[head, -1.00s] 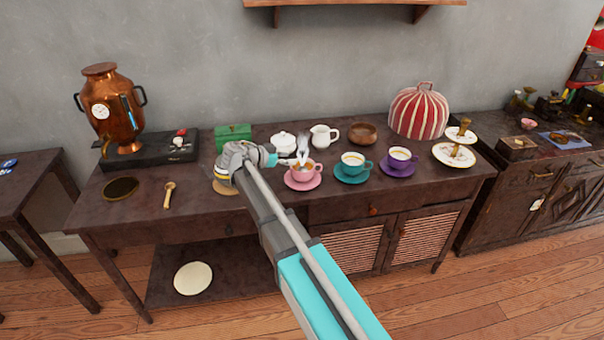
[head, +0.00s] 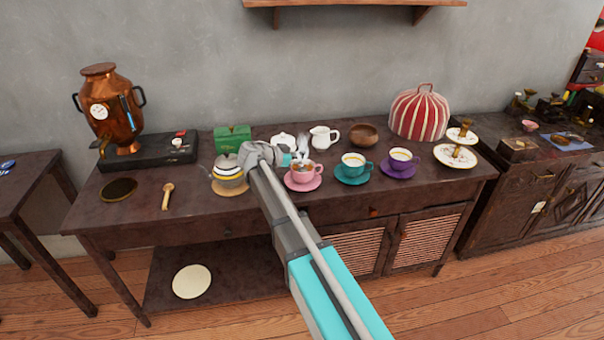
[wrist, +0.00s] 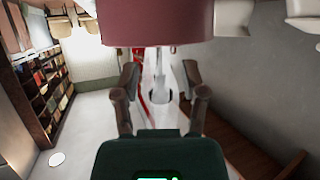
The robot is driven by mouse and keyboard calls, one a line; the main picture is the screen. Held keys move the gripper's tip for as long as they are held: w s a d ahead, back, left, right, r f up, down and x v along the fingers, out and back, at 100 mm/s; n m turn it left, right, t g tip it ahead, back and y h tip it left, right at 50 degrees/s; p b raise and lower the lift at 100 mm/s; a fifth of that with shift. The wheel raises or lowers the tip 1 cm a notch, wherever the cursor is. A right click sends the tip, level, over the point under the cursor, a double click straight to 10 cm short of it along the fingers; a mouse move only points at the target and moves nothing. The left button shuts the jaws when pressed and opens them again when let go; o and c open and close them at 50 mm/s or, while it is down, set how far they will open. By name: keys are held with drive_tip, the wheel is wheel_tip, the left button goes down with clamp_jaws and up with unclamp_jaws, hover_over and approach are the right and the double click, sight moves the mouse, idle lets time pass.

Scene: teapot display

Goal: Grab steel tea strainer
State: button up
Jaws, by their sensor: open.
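I cannot pick out the steel tea strainer with certainty in either view. My gripper (head: 296,157) is at the pink cup (head: 304,172), on its left and far side in the head view. The cup holds brown tea and stands on a pink saucer (head: 302,186). In the wrist view the two fingers of my gripper (wrist: 162,84) are apart. Pale, thin shapes show between and behind them, too unclear to name. A large dark red, rounded thing (wrist: 160,24) fills the top middle, just beyond the fingertips.
A grey striped teapot (head: 229,172) stands left of my wrist. A white pot (head: 283,142) is partly hidden behind it. Teal (head: 353,163) and purple (head: 399,159) cups stand to the right. A white jug (head: 322,137) and brown bowl (head: 363,134) stand behind.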

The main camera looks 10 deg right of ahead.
drive_tip(key=shift+w+d+f, duration=0.2)
drive_tip(key=shift+d, duration=0.2)
clamp_jaws()
idle(0.4)
